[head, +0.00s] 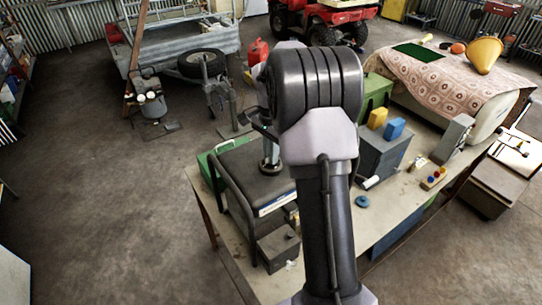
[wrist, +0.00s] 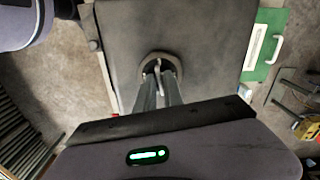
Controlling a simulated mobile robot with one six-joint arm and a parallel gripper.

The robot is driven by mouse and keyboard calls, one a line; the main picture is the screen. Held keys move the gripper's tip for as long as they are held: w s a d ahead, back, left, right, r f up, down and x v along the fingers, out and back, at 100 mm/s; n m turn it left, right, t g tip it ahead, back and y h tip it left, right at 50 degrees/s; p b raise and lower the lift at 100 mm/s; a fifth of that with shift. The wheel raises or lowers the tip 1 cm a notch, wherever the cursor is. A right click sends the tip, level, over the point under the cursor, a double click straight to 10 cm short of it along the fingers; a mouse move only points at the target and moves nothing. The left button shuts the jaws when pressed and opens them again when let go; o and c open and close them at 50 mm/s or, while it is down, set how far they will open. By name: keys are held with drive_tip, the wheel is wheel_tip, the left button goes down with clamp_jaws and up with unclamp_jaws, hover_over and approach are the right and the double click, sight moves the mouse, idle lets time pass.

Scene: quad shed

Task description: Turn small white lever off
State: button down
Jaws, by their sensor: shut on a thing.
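The small white lever (wrist: 158,68) shows in the wrist view as a pale, thin piece standing in a round dark collar (wrist: 174,58) on a flat dark grey panel (wrist: 205,25). My gripper (wrist: 160,80) reaches down to it with its two fingers close together, one on each side of the lever. They appear shut on it. The fingers hide part of the lever and collar. In the head view my gripper (head: 270,165) points down at the dark top of a box (head: 250,178) on the bench; the lever cannot be made out there.
The workbench (head: 408,190) also holds a grey box (head: 383,155) with yellow and blue blocks on top, a blue ring (head: 362,201) and a small grey box (head: 278,249). A green piece with a white handle (wrist: 277,48) lies beside the panel. Floor on the left is open.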

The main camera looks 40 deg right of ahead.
drive_tip(key=shift+m+b, duration=0.3)
drive_tip(key=shift+m, duration=0.7)
drive_tip(key=c, duration=1.5)
unclamp_jaws()
drive_tip(key=shift+o, duration=0.2)
drive_tip(key=shift+r, duration=0.1)
wheel_tip(320, 180, up, 17)
drive_tip(key=p, duration=0.3)
drive_tip(key=shift+r+p, duration=0.15)
drive_tip(key=shift+p, duration=0.25)
drive_tip(key=shift+a, duration=0.1)
